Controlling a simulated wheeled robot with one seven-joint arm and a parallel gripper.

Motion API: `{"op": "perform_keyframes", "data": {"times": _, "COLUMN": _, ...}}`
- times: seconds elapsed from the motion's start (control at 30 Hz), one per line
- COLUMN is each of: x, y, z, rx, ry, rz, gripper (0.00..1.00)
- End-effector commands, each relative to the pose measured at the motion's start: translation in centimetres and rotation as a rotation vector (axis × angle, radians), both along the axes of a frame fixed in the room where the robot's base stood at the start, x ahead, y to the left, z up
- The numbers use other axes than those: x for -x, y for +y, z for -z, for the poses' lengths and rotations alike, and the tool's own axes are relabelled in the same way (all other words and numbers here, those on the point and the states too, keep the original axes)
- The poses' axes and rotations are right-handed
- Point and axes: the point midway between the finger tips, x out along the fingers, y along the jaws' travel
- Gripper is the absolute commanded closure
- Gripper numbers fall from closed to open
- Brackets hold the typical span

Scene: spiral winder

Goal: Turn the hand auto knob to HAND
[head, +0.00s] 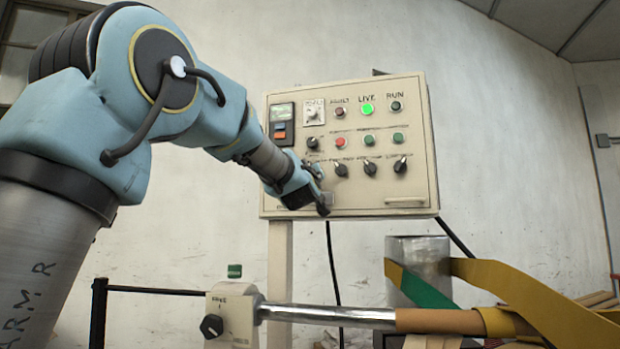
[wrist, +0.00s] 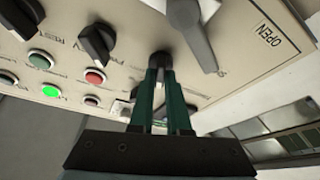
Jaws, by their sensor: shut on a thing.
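The cream control panel (head: 285,195) carries lamps, buttons and black knobs. My gripper (head: 314,170) reaches its lower left part from the left. In the wrist view, my gripper's green fingers (wrist: 160,78) are shut on a small black knob (wrist: 160,58), which looks like the leftmost of the bottom row. The fingers cover much of this knob, so its pointer direction and label cannot be read. The neighbouring black knob (wrist: 96,43) is free; it also shows in the head view (head: 341,170).
A grey lever (wrist: 190,32) sits close beside my fingers, near an OPEN label. A green LIVE lamp (head: 367,108) is lit. A free black knob (head: 312,143) sits just above my gripper. Below the panel are a metal roller (head: 330,315) and a smaller control box (head: 225,318).

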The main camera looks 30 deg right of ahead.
Motion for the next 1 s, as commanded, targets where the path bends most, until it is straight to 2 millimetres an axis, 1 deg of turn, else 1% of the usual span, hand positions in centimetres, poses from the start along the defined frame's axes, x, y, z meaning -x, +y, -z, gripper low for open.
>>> {"op": "perform_keyframes", "data": {"times": 0.2, "x": 0.07, "y": -0.16, "z": -0.04, "rx": 0.091, "ry": 0.088, "rz": 0.001, "gripper": 1.0}}
{"op": "perform_keyframes", "data": {"times": 0.4, "x": 0.09, "y": -0.17, "z": -0.05, "rx": 0.141, "ry": 0.134, "rz": 0.001, "gripper": 1.0}}
{"op": "perform_keyframes", "data": {"times": 0.97, "x": 0.06, "y": -0.13, "z": -0.03, "rx": 0.164, "ry": 0.154, "rz": 0.001, "gripper": 1.0}}
{"op": "perform_keyframes", "data": {"times": 1.0, "x": 0.06, "y": -0.13, "z": -0.03, "rx": 0.164, "ry": 0.154, "rz": 0.001, "gripper": 0.83}}
